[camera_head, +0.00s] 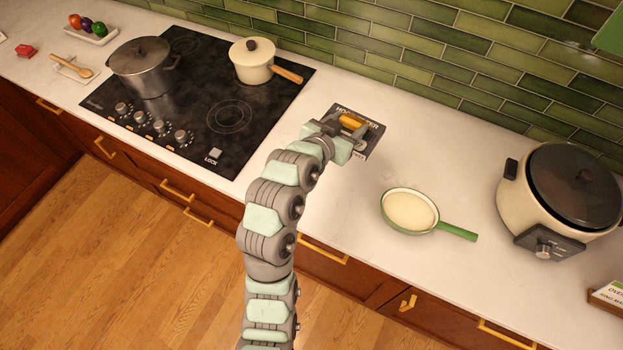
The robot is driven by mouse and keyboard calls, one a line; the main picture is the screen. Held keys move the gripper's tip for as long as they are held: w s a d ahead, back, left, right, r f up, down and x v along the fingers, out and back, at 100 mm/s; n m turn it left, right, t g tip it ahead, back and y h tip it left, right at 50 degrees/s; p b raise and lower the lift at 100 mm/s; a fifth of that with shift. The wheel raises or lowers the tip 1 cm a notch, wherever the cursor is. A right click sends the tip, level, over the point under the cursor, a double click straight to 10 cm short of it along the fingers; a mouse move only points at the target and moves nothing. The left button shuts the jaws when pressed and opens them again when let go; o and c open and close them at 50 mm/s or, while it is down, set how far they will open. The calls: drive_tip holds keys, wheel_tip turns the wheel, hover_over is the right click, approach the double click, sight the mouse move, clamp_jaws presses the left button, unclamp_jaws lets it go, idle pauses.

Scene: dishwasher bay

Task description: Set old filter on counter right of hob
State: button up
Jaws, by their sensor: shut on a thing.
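The old filter (372,136) is a dark flat piece with partly hidden pale lettering and a yellow handle (352,121). It is over the white counter (335,200), just right of the black hob (215,150). My gripper (346,129) is shut on the filter and covers its near left part. I cannot tell whether the filter touches the counter or is slightly above it.
A grey pot (143,68) and a cream saucepan (251,66) stand on the hob. A green-handled pan (409,211) and a large cooker (560,200) are to the right. Green wall tiles (440,50) rise behind.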

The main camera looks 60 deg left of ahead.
drive_tip(key=s+a+f+n+y+b, duration=0.1)
drive_tip(key=s+a+f+b, duration=0.1)
drive_tip(key=s+a, duration=0.6)
drive_tip(key=shift+g, duration=0.4)
drive_tip(key=f, duration=1.2)
drive_tip(key=s+d+f, duration=0.1)
drive_tip(key=f, duration=0.6)
drive_tip(key=shift+d, duration=0.1)
drive_tip(key=shift+f, duration=0.1)
drive_tip(key=o, duration=1.5)
drive_tip(key=shift+r+p, duration=0.2)
drive_tip(key=shift+p, duration=0.1)
drive_tip(key=b+v, duration=0.1)
drive_tip(key=v, duration=1)
drive_tip(key=shift+s+d+b, duration=0.3)
drive_tip(key=shift+b, duration=0.05)
drive_tip(key=shift+r, duration=0.1)
